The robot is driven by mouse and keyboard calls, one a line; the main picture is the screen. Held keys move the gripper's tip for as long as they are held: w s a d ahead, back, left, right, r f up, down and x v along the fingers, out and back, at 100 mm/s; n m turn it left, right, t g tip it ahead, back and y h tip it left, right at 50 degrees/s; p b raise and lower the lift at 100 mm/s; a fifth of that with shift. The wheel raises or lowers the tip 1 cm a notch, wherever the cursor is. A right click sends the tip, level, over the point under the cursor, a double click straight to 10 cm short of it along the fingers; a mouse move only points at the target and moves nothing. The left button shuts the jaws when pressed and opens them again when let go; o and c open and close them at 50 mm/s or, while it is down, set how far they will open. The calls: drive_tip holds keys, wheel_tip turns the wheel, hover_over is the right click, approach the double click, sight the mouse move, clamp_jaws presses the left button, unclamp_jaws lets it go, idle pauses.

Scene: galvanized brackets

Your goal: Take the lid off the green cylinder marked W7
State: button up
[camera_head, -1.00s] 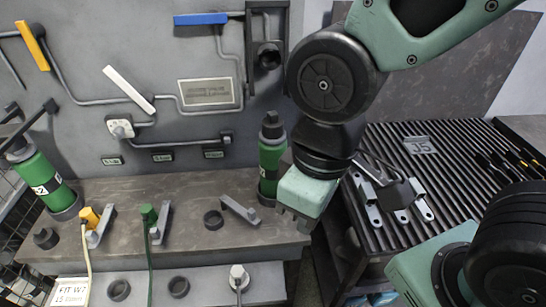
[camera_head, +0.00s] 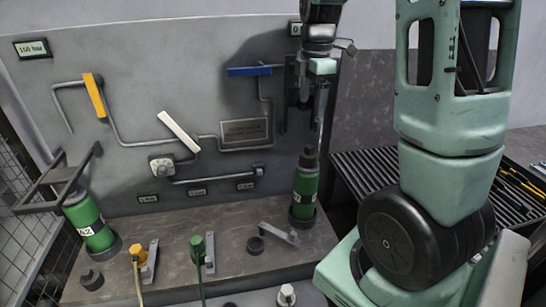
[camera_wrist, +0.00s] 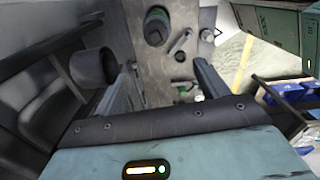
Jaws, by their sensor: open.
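A green cylinder (camera_head: 304,188) with a dark lid (camera_head: 308,158) stands upright at the right end of the bench; a pale mark at its edge is too small to read. A second green cylinder (camera_head: 88,221) leans at the left, its white label seeming to end in 2.
The grey panel (camera_head: 130,110) behind the bench carries pipes, a blue handle (camera_head: 250,71), a yellow handle (camera_head: 94,95) and a white handle (camera_head: 179,131). A dark bracket frame (camera_head: 60,185) is by the left cylinder.

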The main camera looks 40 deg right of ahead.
drive_tip(key=p, duration=0.4)
approach(309, 146)
drive_tip(key=f, duration=0.7)
drive_tip(key=shift+s+a, duration=0.2)
drive_tip(key=shift+w+d+f+p, duration=0.1)
drive_tip(key=shift+f+p, duration=0.45)
drive_tip(key=shift+f, duration=0.8)
drive_tip(key=shift+w+f+p, duration=0.1)
drive_tip(key=shift+f+p, duration=0.45)
drive_tip(key=shift+f, duration=0.75)
drive_tip(key=c, duration=1)
